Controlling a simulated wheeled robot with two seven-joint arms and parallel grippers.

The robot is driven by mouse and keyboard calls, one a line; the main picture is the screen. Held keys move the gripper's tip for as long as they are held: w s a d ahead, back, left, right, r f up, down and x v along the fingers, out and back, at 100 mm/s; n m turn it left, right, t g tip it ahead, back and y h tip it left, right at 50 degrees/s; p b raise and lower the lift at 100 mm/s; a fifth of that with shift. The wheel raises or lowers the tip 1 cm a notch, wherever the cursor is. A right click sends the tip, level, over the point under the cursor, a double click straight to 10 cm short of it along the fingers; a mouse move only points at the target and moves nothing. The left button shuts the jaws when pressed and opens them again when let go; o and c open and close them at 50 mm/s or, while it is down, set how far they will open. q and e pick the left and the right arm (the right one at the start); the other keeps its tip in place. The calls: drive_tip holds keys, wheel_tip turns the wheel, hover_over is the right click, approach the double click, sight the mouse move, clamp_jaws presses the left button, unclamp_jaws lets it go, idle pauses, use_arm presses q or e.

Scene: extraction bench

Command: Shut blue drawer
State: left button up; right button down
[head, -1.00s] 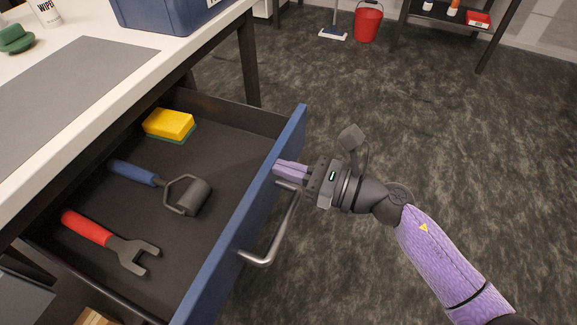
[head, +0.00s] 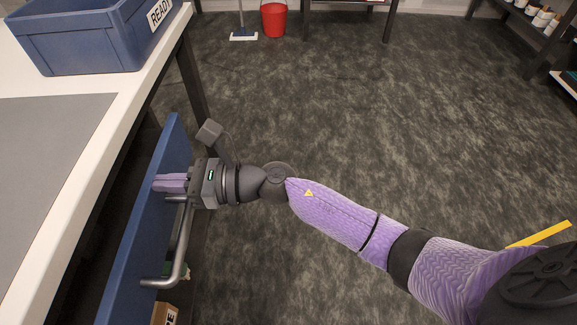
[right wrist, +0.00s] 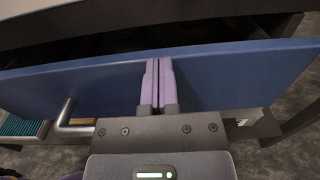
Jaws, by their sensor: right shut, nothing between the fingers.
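The blue drawer front (head: 150,225) stands out a little from under the white bench top, with a narrow dark gap behind it; the inside is hidden. In the right wrist view the blue front (right wrist: 230,78) spans the picture, with a dark gap beyond it. Its metal handle (head: 181,245) is below my gripper. My right gripper (head: 157,183) is shut and empty, its lilac fingers pointing at the front and appearing against it near its top edge. The shut fingers also show in the right wrist view (right wrist: 158,64). My left gripper is not in view.
A blue bin (head: 90,45) marked READY stands on the bench top (head: 150,85) beside a grey mat (head: 45,150). A bench leg (head: 188,85) is behind the drawer. A red bucket (head: 274,20) stands far off. The floor to the right is open.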

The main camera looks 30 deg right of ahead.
sight(145, 181)
drive_tip(key=x, duration=0.3)
drive_tip(key=shift+w+a, duration=0.2)
drive_tip(key=shift+a, duration=0.1)
drive_tip(key=shift+r, duration=0.15)
drive_tip(key=shift+a, duration=0.1)
